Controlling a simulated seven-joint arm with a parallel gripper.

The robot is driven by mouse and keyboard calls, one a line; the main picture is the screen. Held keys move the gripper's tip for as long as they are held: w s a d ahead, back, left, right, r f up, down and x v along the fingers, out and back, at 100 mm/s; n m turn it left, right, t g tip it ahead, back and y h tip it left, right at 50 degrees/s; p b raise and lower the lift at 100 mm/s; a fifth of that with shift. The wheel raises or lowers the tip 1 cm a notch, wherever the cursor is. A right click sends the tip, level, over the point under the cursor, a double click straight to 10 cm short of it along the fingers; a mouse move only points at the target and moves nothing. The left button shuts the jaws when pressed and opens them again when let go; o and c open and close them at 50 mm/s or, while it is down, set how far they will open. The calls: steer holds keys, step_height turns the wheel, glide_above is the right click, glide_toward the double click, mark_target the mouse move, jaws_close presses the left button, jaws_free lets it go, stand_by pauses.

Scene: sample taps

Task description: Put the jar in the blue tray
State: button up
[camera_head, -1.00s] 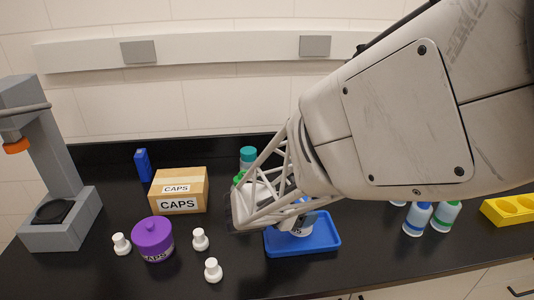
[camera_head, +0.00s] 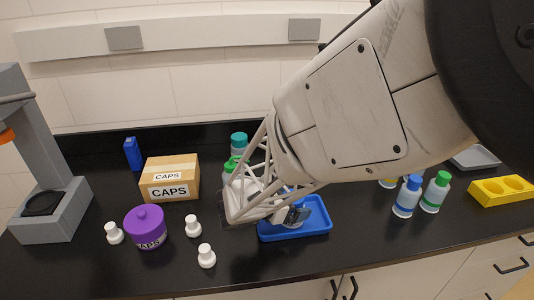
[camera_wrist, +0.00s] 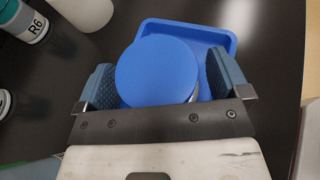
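A jar with a round blue lid (camera_wrist: 157,72) is in the wrist view between the two fingers of my gripper (camera_wrist: 163,82). The fingers are spread wide, with a narrow gap showing at the right of the lid. The blue tray (camera_wrist: 222,37) lies under and behind the jar. In the head view the blue tray (camera_head: 316,226) is on the black bench, and my gripper (camera_head: 283,212) is low over its left part. The jar's white lower body (camera_head: 290,224) shows partly there, within the tray; my gripper hides the rest.
A purple pot (camera_head: 147,228), several white caps (camera_head: 206,256) and a CAPS box (camera_head: 169,178) stand left of the tray. Bottles with blue (camera_head: 408,196) and green (camera_head: 436,191) caps, and a yellow rack (camera_head: 503,190), stand right.

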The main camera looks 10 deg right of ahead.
steer(key=shift+r, duration=0.2)
steer(key=v, duration=1.2)
stand_by(0.5)
steer(key=shift+f, duration=0.1)
steer(key=shift+s, duration=0.1)
stand_by(0.5)
steer(key=s+d+r+m+g+y, duration=0.1)
steer(key=s+d+r+m+y, duration=0.4)
steer(key=s+m, duration=0.3)
steer(key=s+d+r+m+g+y, duration=0.1)
steer(key=s+d+r+m+y, duration=0.5)
steer(key=m, duration=0.8)
steer(key=s+d+y, duration=0.1)
steer(key=s, duration=0.1)
steer(key=shift+s+d+m, duration=0.3)
steer(key=shift+s+m, duration=0.05)
steer(key=shift+m, duration=0.05)
